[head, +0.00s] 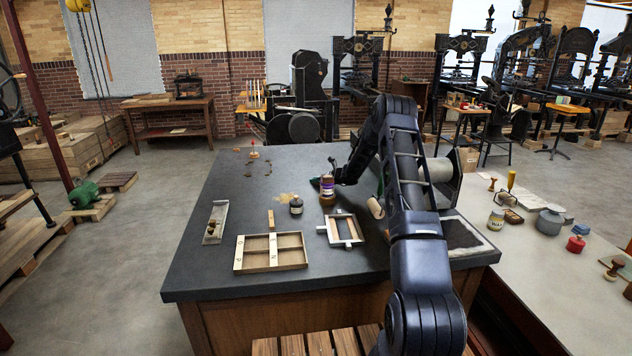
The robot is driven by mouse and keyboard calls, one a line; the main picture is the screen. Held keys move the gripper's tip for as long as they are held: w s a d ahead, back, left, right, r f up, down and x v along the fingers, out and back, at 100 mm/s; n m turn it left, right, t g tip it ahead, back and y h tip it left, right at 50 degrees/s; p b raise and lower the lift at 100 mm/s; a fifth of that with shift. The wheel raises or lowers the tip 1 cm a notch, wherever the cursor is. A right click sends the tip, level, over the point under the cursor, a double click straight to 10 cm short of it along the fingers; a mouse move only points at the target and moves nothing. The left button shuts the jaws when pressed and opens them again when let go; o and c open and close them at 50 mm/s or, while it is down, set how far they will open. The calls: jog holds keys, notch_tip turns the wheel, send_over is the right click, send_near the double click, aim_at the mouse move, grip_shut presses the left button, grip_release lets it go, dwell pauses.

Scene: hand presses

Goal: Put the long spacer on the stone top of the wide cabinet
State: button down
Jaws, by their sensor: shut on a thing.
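The wide cabinet's dark stone top (225,262) fills the middle of the head view, above brown wooden sides. My gripper (322,182) is low over the back middle of this top, beside a brown bottle with a purple label (327,193). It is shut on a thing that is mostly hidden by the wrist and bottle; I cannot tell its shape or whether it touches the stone. A short pale wooden piece (271,219) lies on the stone behind a wooden frame. I cannot pick out the long spacer for certain.
On the stone are a divided wooden frame (240,257), a smaller frame (332,239), a dark jar (296,206), a narrow tray (207,236) and a roller (376,208). A pale table (540,265) with jars stands right.

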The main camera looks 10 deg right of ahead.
jog(key=shift+f, duration=0.15)
jog(key=c, duration=1.4)
grip_release()
jog(key=shift+d+r, duration=0.1)
jog(key=shift+r, duration=0.15)
jog(key=v, duration=0.7)
jog(key=shift+s+d, duration=0.1)
jog(key=shift+s, duration=0.1)
